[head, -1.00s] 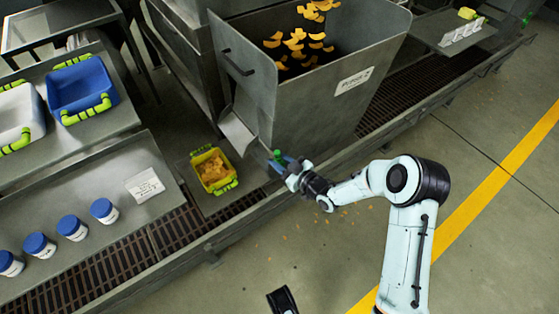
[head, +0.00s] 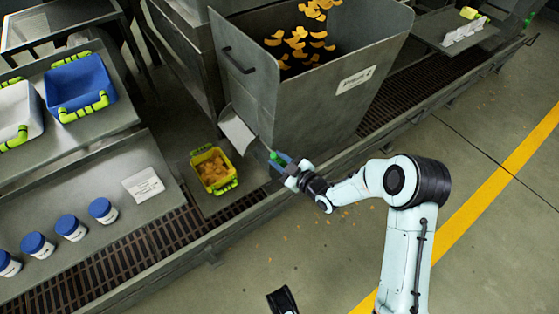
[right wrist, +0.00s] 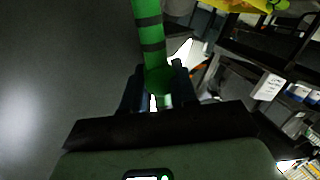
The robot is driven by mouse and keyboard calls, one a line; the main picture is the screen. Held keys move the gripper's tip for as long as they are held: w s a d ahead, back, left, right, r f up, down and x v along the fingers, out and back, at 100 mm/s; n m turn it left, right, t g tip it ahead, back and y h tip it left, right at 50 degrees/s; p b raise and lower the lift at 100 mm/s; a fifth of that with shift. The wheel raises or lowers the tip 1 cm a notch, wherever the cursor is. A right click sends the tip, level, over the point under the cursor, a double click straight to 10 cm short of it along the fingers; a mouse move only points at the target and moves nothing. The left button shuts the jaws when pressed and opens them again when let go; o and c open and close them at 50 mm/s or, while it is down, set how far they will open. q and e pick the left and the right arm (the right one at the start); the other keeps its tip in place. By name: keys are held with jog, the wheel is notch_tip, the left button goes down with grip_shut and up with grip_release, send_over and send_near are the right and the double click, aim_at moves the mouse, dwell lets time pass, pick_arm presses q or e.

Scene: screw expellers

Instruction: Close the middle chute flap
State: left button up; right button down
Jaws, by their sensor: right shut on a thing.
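The hopper (head: 315,110) has a small grey chute (head: 238,131) low on its front-left side. A green handle (head: 273,155) shows beside the chute's right end; in the right wrist view it is a green bar with dark bands (right wrist: 150,35). My right gripper (head: 279,160) is shut on this green handle, and its two dark fingers (right wrist: 158,80) sit on either side of the bar's lower end. The flap itself is hard to make out, and I cannot tell how far open it is.
A yellow bin (head: 213,170) with orange pieces stands below the chute. A blue bin (head: 80,88) and several blue-lidded jars (head: 102,210) stand on tables at the left. Orange bits lie on the floor, which is open at the lower right.

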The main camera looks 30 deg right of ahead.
jog(key=c, duration=1)
grip_release()
jog(key=shift+o, duration=0.2)
pick_arm(q)
jog(key=w+d+r+t+p, duration=0.1)
jog(key=w+r+p, duration=0.1)
jog(key=w+r, duration=0.2)
jog(key=shift+r+t+p, duration=0.3)
jog(key=shift+r+p, duration=0.1)
pick_arm(e)
jog(key=v, duration=1.3)
jog(key=shift+s, duration=0.25)
jog(key=shift+d, duration=0.15)
